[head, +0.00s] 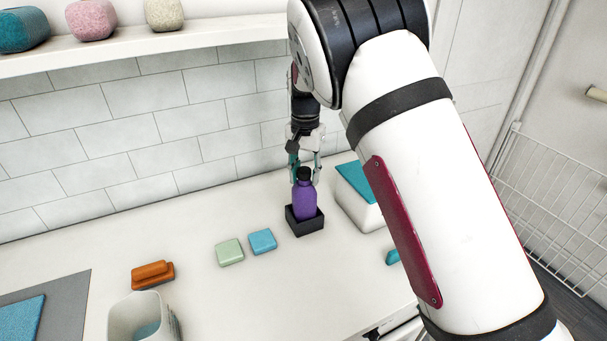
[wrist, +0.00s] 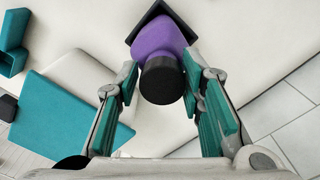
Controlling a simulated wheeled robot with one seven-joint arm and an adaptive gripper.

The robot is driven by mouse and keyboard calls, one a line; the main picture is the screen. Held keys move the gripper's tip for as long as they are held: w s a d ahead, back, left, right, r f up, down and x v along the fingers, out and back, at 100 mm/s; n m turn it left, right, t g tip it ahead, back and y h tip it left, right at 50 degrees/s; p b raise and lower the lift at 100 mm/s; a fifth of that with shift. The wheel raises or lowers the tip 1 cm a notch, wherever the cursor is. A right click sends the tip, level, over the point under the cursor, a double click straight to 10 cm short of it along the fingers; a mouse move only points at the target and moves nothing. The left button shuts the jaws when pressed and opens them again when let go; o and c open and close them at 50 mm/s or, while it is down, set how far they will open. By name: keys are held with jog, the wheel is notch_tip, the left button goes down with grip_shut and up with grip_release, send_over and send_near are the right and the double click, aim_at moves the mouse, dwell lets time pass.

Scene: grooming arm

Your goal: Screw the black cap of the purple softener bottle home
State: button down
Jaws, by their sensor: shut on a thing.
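The purple softener bottle (head: 305,197) stands upright in a small black square holder (head: 304,227) on the counter. Its black cap (head: 303,174) sits on top of the bottle; it also shows in the wrist view (wrist: 161,82). My gripper (head: 304,178) comes down from above, with its teal-padded fingers on either side of the cap, and is shut on it. In the wrist view, the purple bottle (wrist: 160,38) shows beyond the cap. The seam between cap and bottle is too small to judge.
A white box with a teal top (head: 357,183) stands close to the right of the holder. Green (head: 229,252) and blue (head: 262,241) blocks lie left. An orange brush-like thing (head: 152,274) and a pale bin (head: 140,312) are farther left. The tiled wall is behind.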

jog(key=shift+s+a+f, duration=0.15)
jog(key=shift+s+a, duration=0.05)
jog(key=shift+m, duration=2.3)
jog(key=c, duration=1.1)
grip_release()
jog(key=shift+w+d, duration=0.1)
jog(key=shift+o, duration=0.2)
jog(key=n+b, duration=0.1)
jog(key=n, duration=0.3)
jog(key=shift+w+n, duration=0.1)
jog(key=shift+n, duration=0.2)
jog(key=n+b, duration=0.1)
jog(key=n, duration=0.3)
